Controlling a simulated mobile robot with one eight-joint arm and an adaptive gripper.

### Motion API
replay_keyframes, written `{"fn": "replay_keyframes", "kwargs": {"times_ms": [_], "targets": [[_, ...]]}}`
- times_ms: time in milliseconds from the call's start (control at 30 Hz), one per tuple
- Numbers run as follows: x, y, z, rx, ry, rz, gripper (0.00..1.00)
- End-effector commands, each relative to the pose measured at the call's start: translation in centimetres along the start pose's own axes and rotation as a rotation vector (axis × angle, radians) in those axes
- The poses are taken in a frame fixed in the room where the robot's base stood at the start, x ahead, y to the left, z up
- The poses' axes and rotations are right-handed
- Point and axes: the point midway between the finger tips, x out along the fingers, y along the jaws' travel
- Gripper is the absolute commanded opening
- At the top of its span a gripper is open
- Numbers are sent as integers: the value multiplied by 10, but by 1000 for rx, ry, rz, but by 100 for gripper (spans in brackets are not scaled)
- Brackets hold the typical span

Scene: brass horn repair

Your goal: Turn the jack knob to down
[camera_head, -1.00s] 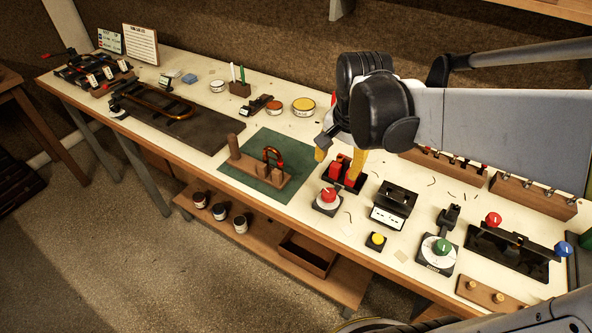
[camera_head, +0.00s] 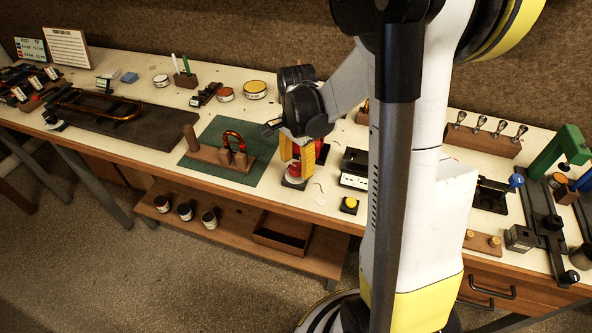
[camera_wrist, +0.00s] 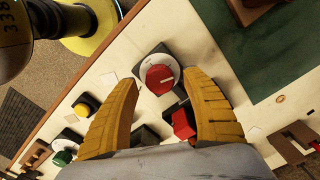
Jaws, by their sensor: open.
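A red knob (camera_wrist: 160,77) sits on a pale round dial on a dark square base; no label reading "jack" is legible, so I cannot confirm its name. A short pale mark shows on its top. In the head view the red knob (camera_head: 294,172) is partly hidden by my fingers. My gripper (camera_wrist: 162,79) is open, its two yellow fingers on either side of the knob in the wrist view. In the head view my gripper (camera_head: 297,160) hangs right over it. I cannot tell whether the fingers touch it.
A black block with red parts (camera_wrist: 182,120) stands close beside the knob. A yellow button (camera_head: 349,204) lies to the right, and the green mat (camera_head: 238,184) with a wooden stand to the left. A blue knob (camera_head: 516,180) is farther right. My arm hides part of the bench.

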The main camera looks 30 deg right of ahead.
Motion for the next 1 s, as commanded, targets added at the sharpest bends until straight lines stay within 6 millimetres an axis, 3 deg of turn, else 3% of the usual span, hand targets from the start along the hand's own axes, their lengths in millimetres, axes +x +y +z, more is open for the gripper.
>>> {"fn": "replay_keyframes", "kwargs": {"times_ms": [133, 433, 600, 1000], "targets": [[12, 0, 0, 0, 0, 0, 57], [12, 0, 0, -1, 0, 0, 55], [12, 0, 0, -1, 0, 0, 3], [12, 0, 0, -55, 0, 0, 3]]}}
